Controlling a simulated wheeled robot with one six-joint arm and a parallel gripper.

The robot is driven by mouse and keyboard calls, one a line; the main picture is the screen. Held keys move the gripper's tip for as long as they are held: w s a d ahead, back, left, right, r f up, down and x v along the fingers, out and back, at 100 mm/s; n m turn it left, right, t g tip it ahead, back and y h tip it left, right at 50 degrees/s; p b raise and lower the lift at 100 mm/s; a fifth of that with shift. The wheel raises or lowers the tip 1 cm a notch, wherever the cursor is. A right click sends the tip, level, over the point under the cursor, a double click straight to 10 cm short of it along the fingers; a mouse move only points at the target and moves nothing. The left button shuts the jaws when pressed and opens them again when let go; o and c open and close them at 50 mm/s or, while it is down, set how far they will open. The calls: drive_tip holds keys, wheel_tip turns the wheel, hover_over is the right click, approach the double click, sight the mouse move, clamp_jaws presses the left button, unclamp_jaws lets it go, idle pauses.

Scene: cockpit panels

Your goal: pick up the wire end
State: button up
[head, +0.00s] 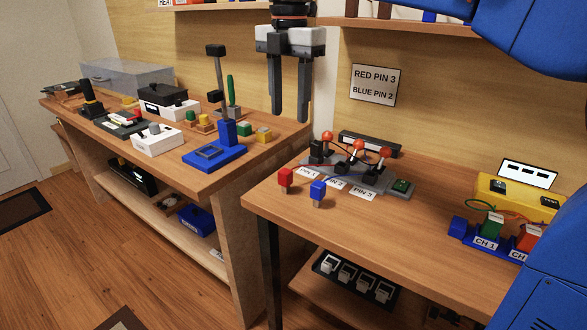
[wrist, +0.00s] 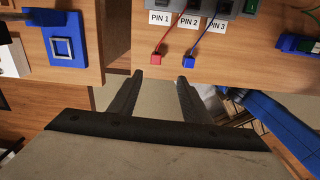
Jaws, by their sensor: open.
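A red wire end (head: 285,178) and a blue wire end (head: 318,190) stand near the left front edge of the right table. In the wrist view, the red end (wrist: 155,59) and the blue end (wrist: 188,62) each have a thin wire running back to a grey panel (head: 375,185) labelled PIN 1, PIN 2 and PIN 3. My gripper (head: 290,114) is open and empty, fingers pointing down, above and apart from both ends. In the wrist view, its fingertips (wrist: 160,78) show just in front of the ends.
A wall sign (head: 375,85) reads RED PIN 3, BLUE PIN 2. Orange-topped levers and a green button (head: 401,187) are on the panel. A yellow box (head: 520,195) with CH blocks stands at the right. The left bench (head: 215,180) holds several items. A gap separates the tables.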

hover_over(285, 171)
drive_tip(key=f, duration=1.1)
drive_tip(key=shift+w+d+f, duration=0.15)
drive_tip(key=shift+d+f, duration=0.1)
drive_tip(key=shift+f, duration=0.1)
drive_tip(key=shift+s+a+f, duration=0.1)
drive_tip(key=shift+a+f, duration=0.05)
drive_tip(key=shift+f, duration=1.25)
drive_tip(key=shift+s+a+f, duration=0.1)
drive_tip(key=shift+f, duration=1.25)
clamp_jaws()
